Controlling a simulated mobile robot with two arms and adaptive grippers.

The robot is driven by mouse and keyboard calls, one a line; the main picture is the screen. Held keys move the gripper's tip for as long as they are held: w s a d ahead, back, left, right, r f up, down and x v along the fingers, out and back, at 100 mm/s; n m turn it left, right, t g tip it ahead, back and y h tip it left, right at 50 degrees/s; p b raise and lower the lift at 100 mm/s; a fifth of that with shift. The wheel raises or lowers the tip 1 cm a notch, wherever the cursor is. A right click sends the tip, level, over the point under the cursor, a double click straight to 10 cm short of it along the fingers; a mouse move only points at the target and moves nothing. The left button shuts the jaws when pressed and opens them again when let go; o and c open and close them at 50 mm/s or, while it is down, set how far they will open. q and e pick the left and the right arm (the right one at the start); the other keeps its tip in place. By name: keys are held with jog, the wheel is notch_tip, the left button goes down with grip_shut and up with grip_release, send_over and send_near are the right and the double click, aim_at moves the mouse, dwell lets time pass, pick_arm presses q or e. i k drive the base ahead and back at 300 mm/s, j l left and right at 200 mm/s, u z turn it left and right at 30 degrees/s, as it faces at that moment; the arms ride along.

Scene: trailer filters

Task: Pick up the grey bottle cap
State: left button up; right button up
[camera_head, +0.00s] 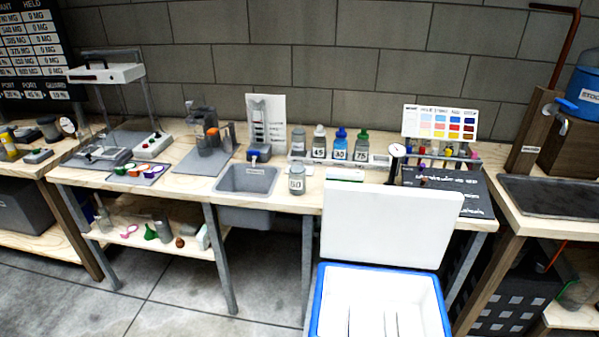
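A bottle (296,184) with a white number label stands upright near the front edge of the wooden bench, right of the sink. A grey cap (297,168) is on its top. Behind it, a row of bottles stands in a pale rack (380,162). The leftmost rack bottle (298,144) also has a grey top. The others have a whitish cap (319,130), a blue cap (341,133) and a green cap (363,134). Neither of my grippers shows in this view.
An open white cooler (318,290) with a blue rim stands on the floor before the bench, its raised lid (390,222) close to the bench front. A grey sink (246,184) lies left of the front bottle. A round dial (397,150) stands right of the rack.

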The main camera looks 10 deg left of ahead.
aim_at(297, 171)
jog(key=i+j+z, duration=0.2)
jog(key=j, duration=0.35)
jog(key=j+z, duration=0.2)
jog(key=j, duration=0.3)
jog(key=j+z, duration=0.15)
jog(key=j, duration=0.4)
jog(key=i, duration=0.1)
